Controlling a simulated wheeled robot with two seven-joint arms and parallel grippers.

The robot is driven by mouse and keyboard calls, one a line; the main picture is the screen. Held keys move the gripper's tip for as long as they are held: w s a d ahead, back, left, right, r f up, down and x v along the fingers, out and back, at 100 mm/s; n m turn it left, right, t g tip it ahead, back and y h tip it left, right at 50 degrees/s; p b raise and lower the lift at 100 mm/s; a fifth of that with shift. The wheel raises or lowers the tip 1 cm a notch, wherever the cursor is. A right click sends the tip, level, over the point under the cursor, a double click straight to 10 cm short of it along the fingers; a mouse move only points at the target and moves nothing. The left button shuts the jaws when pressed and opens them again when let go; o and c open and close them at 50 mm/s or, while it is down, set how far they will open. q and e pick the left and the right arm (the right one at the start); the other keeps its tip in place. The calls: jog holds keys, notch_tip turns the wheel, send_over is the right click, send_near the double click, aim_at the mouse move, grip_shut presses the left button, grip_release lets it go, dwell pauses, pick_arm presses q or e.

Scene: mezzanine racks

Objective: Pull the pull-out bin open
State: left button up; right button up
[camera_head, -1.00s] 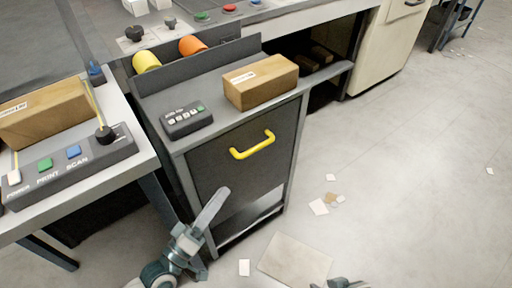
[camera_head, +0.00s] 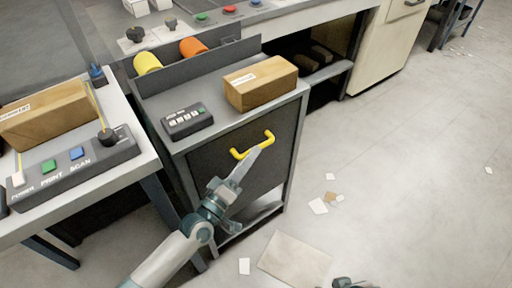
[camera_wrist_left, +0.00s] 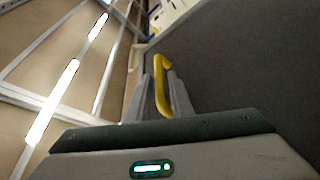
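The pull-out bin has a dark front panel (camera_head: 275,173) set in a grey cabinet, and the panel looks flush with the frame. A yellow bar handle (camera_head: 267,138) crosses its upper part. My left gripper (camera_head: 257,151) is at the handle, its fingers overlapping the bar's middle. In the left wrist view the yellow handle (camera_wrist_left: 161,85) lies between the two fingers, which stand apart on either side of it; I see no clear grip on it. Part of my right arm's end (camera_head: 347,283) shows at the bottom edge, with its fingers not clear.
A cardboard box (camera_head: 262,84) and a button box (camera_head: 187,121) sit on the cabinet top. A table with a control panel (camera_head: 75,165) stands at left. The floor right of the cabinet is mostly open, with paper scraps and a flat sheet (camera_head: 295,260).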

pick_arm(q)
jog(key=shift+x, duration=1.55)
pick_arm(e)
jog(key=shift+d, duration=0.2)
pick_arm(q)
jog(key=shift+c, duration=0.7)
grip_shut()
jog(key=shift+s, duration=0.1)
